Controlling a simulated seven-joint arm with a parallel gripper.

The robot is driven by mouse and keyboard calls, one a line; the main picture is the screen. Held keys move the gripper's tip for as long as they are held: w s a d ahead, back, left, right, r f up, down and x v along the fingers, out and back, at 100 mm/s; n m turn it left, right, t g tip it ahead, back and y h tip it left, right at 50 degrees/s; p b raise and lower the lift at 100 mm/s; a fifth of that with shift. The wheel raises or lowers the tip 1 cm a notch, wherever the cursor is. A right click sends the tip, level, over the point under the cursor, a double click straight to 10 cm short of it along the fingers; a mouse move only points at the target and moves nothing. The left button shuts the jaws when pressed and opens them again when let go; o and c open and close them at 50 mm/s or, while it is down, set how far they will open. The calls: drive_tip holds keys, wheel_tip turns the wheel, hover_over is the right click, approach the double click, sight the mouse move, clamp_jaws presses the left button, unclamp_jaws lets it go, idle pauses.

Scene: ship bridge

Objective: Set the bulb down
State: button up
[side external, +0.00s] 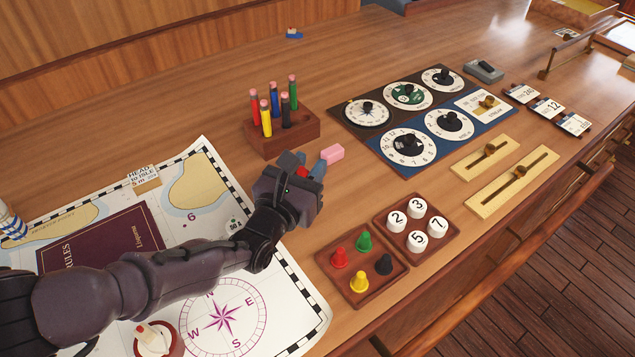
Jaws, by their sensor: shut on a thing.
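My gripper (305,166) is low over the table, between the peg rack and the two wooden trays. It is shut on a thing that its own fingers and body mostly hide. Only small bits of red and blue (302,171) show between the fingers. I take this as the bulb, but its shape cannot be made out. I cannot tell whether it touches the table.
A pink block (332,153) is just beyond my fingertips. A rack (283,138) of colored pegs stands behind. Trays of colored pawns (351,293) and numbered pieces (443,247) lie in front. Dial panels (388,162) and wooden sliders are right. A chart (190,240) lies under my arm.

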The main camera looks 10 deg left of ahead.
drive_tip(key=shift+w+d+f, duration=0.3)
drive_tip(key=shift+w+f, duration=0.15)
drive_tip(key=shift+f, duration=0.2)
drive_tip(key=shift+w+d+f, duration=0.25)
drive_tip(key=shift+w+f, duration=0.2)
drive_tip(key=shift+f, duration=0.2)
drive_tip(key=shift+d+f, duration=0.1)
drive_tip(key=shift+f, duration=1.45)
drive_tip(key=shift+f, duration=0.15)
drive_tip(key=o, duration=0.9)
